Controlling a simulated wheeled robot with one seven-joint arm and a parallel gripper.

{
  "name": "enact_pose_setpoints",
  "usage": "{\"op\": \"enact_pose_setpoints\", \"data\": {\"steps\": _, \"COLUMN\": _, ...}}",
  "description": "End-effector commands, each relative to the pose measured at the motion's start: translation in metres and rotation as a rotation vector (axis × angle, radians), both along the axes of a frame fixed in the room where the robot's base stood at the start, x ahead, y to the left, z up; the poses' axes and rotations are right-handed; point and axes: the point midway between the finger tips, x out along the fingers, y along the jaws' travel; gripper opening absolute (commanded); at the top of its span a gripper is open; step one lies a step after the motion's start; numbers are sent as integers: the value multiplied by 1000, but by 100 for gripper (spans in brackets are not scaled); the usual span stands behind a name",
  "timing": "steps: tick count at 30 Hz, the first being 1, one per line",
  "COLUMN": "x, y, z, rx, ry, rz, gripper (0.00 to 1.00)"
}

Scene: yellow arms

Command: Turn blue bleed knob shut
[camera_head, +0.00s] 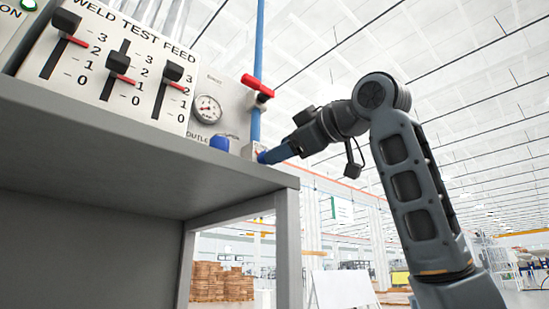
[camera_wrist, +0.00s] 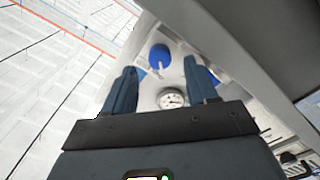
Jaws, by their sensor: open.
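The blue knob (camera_head: 219,143) sits low on the white panel, below and right of the round gauge (camera_head: 208,109). My gripper (camera_head: 263,156) is to the right of the knob, pointing left toward the panel, apart from the knob in the picture. In the wrist view my gripper (camera_wrist: 158,72) is open, with nothing seen held between its two blue fingers. A round blue knob (camera_wrist: 159,57) shows beyond and between the fingertips, with the gauge (camera_wrist: 172,98) nearer the palm. Another blue part shows beside the right finger; I cannot tell what it is.
A red valve handle (camera_head: 257,87) is on a vertical blue pipe (camera_head: 259,40) above my gripper. A slider panel (camera_head: 115,65) labelled WELD TEST FEED stands left on the grey bench (camera_head: 130,155). The bench edge runs below my gripper. Open room lies to the right.

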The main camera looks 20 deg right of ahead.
Motion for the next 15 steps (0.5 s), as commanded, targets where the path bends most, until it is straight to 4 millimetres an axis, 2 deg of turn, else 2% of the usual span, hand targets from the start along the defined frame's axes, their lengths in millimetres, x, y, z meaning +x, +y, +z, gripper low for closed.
{"op": "enact_pose_setpoints", "data": {"steps": 3, "x": -19, "y": -6, "z": -2, "rx": 0, "ry": -3, "rz": -1, "gripper": 57}}
{"op": "enact_pose_setpoints", "data": {"steps": 6, "x": -29, "y": -9, "z": -1, "rx": -1, "ry": -1, "rz": -1, "gripper": 57}}
{"op": "enact_pose_setpoints", "data": {"steps": 15, "x": -36, "y": -12, "z": 0, "rx": 0, "ry": 0, "rz": 0, "gripper": 57}}
